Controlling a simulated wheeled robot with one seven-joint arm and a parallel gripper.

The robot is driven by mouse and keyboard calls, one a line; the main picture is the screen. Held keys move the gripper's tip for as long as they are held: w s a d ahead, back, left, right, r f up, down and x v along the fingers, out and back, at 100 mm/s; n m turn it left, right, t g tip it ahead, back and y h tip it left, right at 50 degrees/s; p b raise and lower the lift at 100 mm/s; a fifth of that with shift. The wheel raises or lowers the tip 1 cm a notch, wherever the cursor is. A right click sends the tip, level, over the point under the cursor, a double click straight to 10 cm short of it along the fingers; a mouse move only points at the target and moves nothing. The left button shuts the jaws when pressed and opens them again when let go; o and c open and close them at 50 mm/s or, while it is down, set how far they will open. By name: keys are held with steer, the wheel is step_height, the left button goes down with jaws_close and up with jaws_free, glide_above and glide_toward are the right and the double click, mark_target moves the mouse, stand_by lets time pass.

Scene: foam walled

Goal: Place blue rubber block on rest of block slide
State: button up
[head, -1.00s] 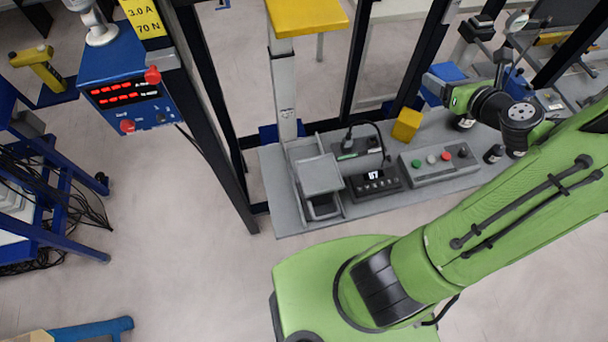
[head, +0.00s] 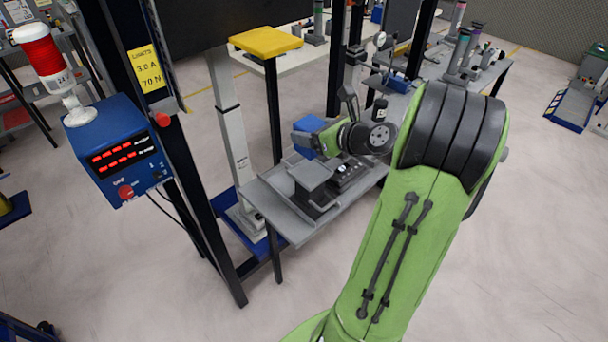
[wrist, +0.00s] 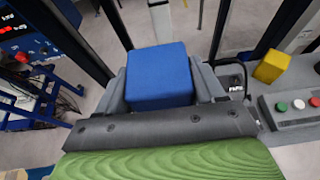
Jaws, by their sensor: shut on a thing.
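The blue rubber block (head: 303,152) is in my gripper (head: 305,140) in the head view, with part of it hidden by a grey finger. The wrist view shows the block (wrist: 160,75) squarely between the two grey fingers, which are shut on it. The block slide (head: 312,176) stands at the near left end of the grey bench, with a flat grey plate on top. The block appears just behind and above this plate in the head view. I cannot tell whether they touch. The slide is not clearly seen in the wrist view.
A yellow block (wrist: 271,66) and a button box (wrist: 300,108) are on the bench, right of my gripper. A grey post (head: 230,125) and a black post beside it rise close to the slide. A blue meter box (head: 118,150) stands at the left.

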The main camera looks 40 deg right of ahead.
step_height(320, 180, down, 8)
steer(key=b, duration=0.3)
steer(key=shift+r, duration=0.2)
steer(key=o, duration=1.2)
steer(key=shift+d+f, duration=0.1)
steer(key=shift+f, duration=0.05)
steer(key=shift+o, duration=0.2)
